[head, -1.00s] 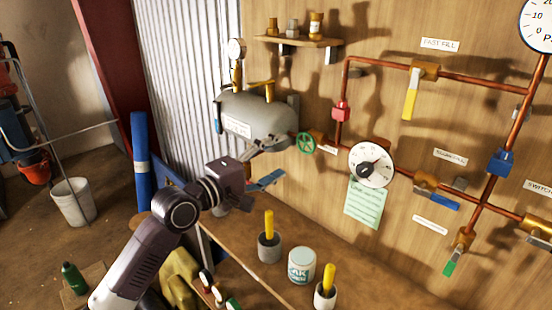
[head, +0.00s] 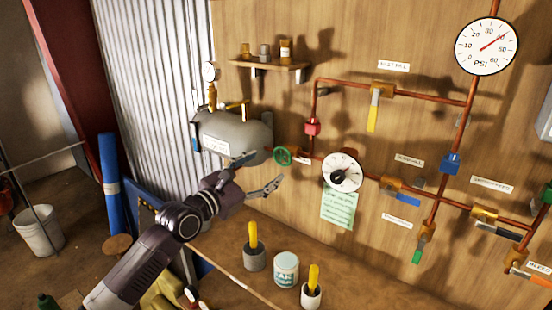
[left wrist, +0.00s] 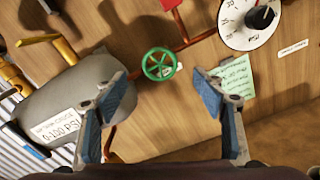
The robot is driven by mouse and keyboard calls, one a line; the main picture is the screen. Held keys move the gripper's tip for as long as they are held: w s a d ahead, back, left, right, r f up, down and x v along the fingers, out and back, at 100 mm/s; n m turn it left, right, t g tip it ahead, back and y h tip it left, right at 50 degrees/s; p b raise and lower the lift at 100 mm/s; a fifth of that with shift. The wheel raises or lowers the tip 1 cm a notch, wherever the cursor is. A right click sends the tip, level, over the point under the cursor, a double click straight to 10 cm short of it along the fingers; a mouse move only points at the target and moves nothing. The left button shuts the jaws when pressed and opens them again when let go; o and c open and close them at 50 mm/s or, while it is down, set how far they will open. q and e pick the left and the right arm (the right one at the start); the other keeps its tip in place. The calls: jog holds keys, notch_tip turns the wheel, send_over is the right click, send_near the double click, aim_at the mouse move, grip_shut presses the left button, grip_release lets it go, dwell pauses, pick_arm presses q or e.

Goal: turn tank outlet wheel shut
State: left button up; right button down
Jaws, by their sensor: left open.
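The tank outlet wheel is a small green spoked handwheel (head: 283,156) on the copper pipe just right of the grey tank (head: 232,135). It also shows in the left wrist view (left wrist: 159,64), ahead of and between my open fingers. My left gripper (head: 265,178) is open and empty, a little below and in front of the wheel, apart from it. In the left wrist view the blue-padded fingers of the gripper (left wrist: 168,115) stand wide apart. My right gripper is in neither view.
A white dial gauge (head: 342,172) and a green note (head: 340,206) sit right of the wheel. A red valve (head: 312,127) is above it. On the bench below stand a white can (head: 286,269) and cups with yellow handles (head: 254,257). A shelf (head: 270,64) hangs above.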

aim_at(281, 157)
pick_arm(q)
jog(key=x, duration=0.5)
jog(key=shift+w+d+p, duration=0.25)
jog(key=shift+w+p, duration=0.05)
jog(key=shift+w, duration=0.05)
jog(key=shift+w+d, duration=0.4)
jog(key=shift+w, duration=0.2)
jog(key=c, duration=1.2)
jog(key=shift+o, duration=0.2)
